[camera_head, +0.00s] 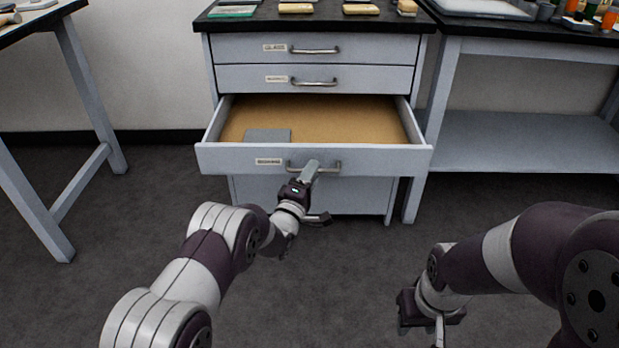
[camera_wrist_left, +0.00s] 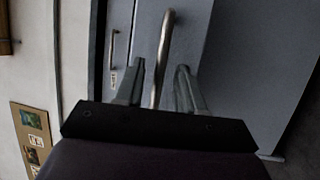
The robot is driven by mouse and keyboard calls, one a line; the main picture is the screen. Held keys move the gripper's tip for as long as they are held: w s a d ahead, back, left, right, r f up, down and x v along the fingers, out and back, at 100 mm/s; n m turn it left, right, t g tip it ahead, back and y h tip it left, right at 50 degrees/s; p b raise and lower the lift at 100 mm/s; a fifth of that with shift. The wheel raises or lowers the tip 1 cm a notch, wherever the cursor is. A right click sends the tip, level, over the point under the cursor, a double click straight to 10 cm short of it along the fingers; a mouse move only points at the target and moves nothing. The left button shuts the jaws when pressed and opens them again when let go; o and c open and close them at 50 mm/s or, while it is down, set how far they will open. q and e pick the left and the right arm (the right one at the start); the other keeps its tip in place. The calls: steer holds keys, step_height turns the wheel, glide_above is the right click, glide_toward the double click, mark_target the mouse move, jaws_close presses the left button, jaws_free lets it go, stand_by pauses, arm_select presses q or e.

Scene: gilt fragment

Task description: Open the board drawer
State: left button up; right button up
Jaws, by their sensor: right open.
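The third drawer down (camera_head: 228,160) stands pulled out of the grey cabinet, with its tan floor showing; its small label is too blurred to read surely. Its bar handle (camera_head: 332,168) is on the front panel. My left gripper (camera_head: 311,168) is at this handle. In the left wrist view the handle (camera_wrist_left: 165,45) runs between the two fingers of the left gripper (camera_wrist_left: 158,85), with gaps beside it, so the jaws look open around it. My right gripper (camera_head: 432,328) is open, low at the right, away from the cabinet.
A grey flat block (camera_head: 267,135) lies in the open drawer. Two shut drawers (camera_head: 350,48) are above it. The black cabinet top (camera_head: 330,22) holds several small items. A table (camera_head: 85,100) stands left, a workbench with a lower shelf (camera_head: 520,140) right. The floor in front is clear.

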arm_select(q)
steer(key=p+v, duration=0.4)
steer(key=v, duration=0.8)
steer(key=shift+s+p, duration=0.3)
steer(key=shift+p, duration=0.1)
steer(key=shift+a, duration=0.15)
